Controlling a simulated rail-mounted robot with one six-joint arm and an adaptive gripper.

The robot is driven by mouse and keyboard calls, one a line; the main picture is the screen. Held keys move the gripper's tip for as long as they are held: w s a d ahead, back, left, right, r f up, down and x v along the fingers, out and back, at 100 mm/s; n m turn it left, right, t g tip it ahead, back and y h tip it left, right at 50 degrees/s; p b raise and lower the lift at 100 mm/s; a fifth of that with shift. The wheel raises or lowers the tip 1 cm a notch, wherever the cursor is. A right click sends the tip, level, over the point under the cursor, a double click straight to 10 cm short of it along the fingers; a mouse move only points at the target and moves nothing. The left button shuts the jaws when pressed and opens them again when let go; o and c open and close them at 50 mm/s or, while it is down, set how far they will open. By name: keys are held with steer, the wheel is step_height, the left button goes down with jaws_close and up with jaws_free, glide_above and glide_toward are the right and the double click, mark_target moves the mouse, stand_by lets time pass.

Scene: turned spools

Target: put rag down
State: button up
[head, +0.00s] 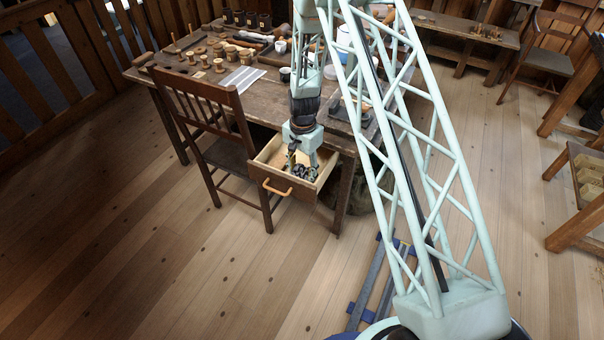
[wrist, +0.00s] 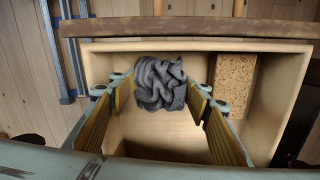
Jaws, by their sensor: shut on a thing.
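A crumpled dark grey rag (wrist: 160,82) is between the two fingers of my gripper (wrist: 158,98) in the wrist view. The gripper is shut on it, with a yellowish pad on each side. The rag is over or in an open, pale wooden drawer (wrist: 275,145); I cannot tell whether it touches the drawer's floor. In the head view my gripper (head: 299,172) points down into the same drawer (head: 268,180), which is pulled out from the table. The rag is too small and dark there to make out clearly.
A brown cork-like block (wrist: 232,84) lies at the drawer's right side in the wrist view. A wooden chair (head: 215,120) stands close to the drawer's left. The workbench (head: 262,97) carries spools, tools and cups.

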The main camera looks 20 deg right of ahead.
mark_target(302, 171)
steer(key=shift+f, duration=0.1)
steer(key=o, duration=0.6)
step_height(302, 171, up, 12)
steer(key=p, duration=0.2)
stand_by(0.9)
steer(key=shift+d+r, duration=0.1)
steer(key=shift+r, duration=0.15)
stand_by(0.5)
